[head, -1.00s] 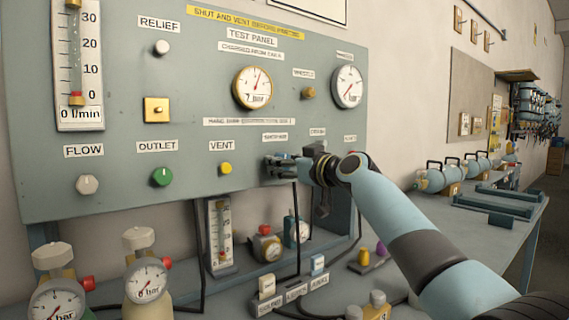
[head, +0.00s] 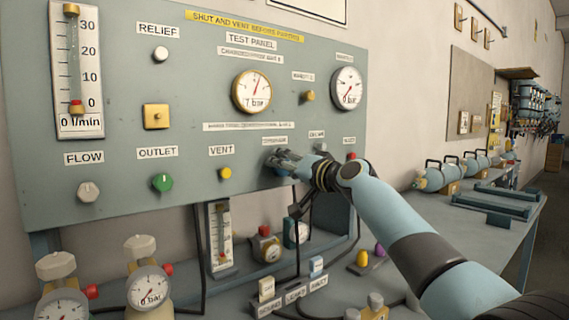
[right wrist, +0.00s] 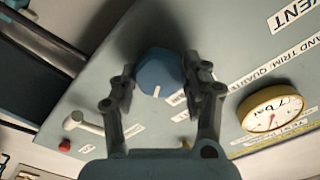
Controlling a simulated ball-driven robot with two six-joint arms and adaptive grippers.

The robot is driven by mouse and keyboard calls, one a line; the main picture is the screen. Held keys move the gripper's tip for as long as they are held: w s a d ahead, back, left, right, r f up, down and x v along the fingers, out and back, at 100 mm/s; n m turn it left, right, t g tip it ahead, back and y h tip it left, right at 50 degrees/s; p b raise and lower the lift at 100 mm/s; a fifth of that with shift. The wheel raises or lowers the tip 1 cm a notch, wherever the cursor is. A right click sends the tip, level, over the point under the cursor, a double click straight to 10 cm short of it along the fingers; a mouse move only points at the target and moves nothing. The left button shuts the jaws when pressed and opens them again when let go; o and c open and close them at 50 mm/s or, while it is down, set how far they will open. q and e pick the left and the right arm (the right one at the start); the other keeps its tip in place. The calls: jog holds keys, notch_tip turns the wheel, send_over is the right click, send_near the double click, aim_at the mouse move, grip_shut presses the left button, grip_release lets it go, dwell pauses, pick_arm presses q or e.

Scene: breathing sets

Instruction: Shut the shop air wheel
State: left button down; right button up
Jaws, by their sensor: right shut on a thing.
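The shop air wheel is a blue round knob with a white mark (right wrist: 158,75), seen in the right wrist view against the grey-green test panel. My right gripper (right wrist: 160,80) has a finger on either side of it and is shut on it. In the head view my right gripper (head: 277,160) is at the panel just below the shop air label (head: 274,141), and it hides most of the wheel. The test panel gauge (head: 252,90) reads about 7 bar. My left gripper is not in view.
The yellow vent knob (head: 225,173) and green outlet knob (head: 162,183) are left of my right gripper. A red knob (head: 351,157) is close on its right. Gauged bottles (head: 148,285) and small devices stand on the bench below. A hose hangs nearby.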

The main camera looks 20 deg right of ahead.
jog(key=n+p, duration=0.9)
jog(key=p, duration=0.1)
jog(key=n+p, duration=0.8)
jog(key=p, duration=0.2)
jog(key=shift+s+a+f+n, duration=0.15)
jog(key=shift+a+n, duration=0.05)
jog(key=shift+n, duration=0.2)
dwell(2.8)
dwell(0.4)
